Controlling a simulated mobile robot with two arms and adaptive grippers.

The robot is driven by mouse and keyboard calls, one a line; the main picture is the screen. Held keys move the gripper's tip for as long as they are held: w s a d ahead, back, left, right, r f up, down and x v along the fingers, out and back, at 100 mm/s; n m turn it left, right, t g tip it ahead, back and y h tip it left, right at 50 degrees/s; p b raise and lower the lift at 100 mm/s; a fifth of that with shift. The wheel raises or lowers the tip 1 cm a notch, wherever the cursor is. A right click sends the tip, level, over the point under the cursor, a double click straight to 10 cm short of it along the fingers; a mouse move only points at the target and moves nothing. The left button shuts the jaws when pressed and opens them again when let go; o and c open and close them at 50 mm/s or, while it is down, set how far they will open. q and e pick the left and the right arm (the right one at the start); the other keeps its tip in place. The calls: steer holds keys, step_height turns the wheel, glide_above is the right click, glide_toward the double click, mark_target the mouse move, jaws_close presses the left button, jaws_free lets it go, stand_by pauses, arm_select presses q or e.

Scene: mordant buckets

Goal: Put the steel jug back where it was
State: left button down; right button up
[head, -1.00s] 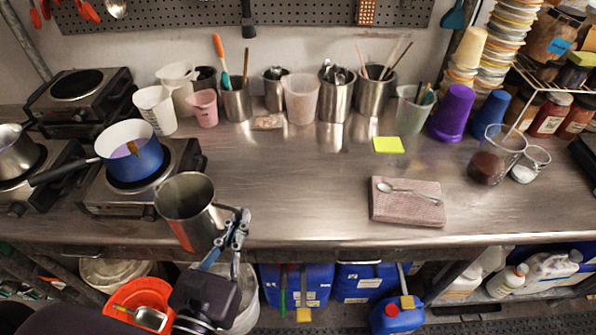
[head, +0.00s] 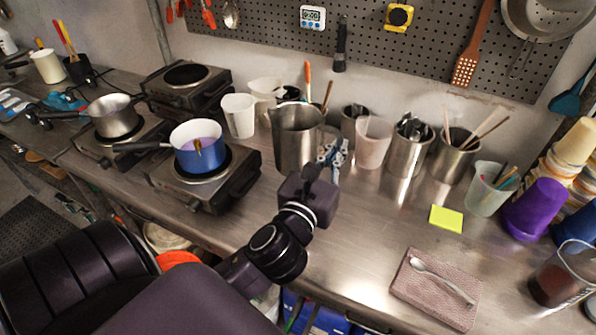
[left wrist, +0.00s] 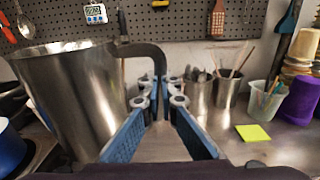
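The steel jug (head: 296,142) is upright over the counter in the head view, right of the blue pot and in front of the row of containers. Its body fills the left of the left wrist view (left wrist: 72,100). My left gripper (head: 332,152) is on the jug's right side. In the left wrist view its blue fingers (left wrist: 161,95) close around the lower end of the jug's dark handle (left wrist: 146,52). The jug's base is partly hidden by my wrist, and I cannot tell if it touches the counter. My right gripper is out of view.
A blue pot (head: 198,146) sits on a hotplate left of the jug. A white beaker (head: 239,116), a clear cup (head: 373,142) and steel tool pots (head: 408,152) stand close by. The bare counter (head: 365,215) is free before the yellow note (head: 446,218) and the pink cloth (head: 436,291).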

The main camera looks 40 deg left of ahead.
arm_select(q)
steer(key=shift+w, duration=0.2)
step_height(320, 180, down, 19)
steer(key=b, duration=0.7)
steer(key=shift+f, duration=0.15)
steer(key=shift+d+f, duration=0.1)
steer(key=shift+f, duration=0.1)
steer(key=shift+r, duration=0.1)
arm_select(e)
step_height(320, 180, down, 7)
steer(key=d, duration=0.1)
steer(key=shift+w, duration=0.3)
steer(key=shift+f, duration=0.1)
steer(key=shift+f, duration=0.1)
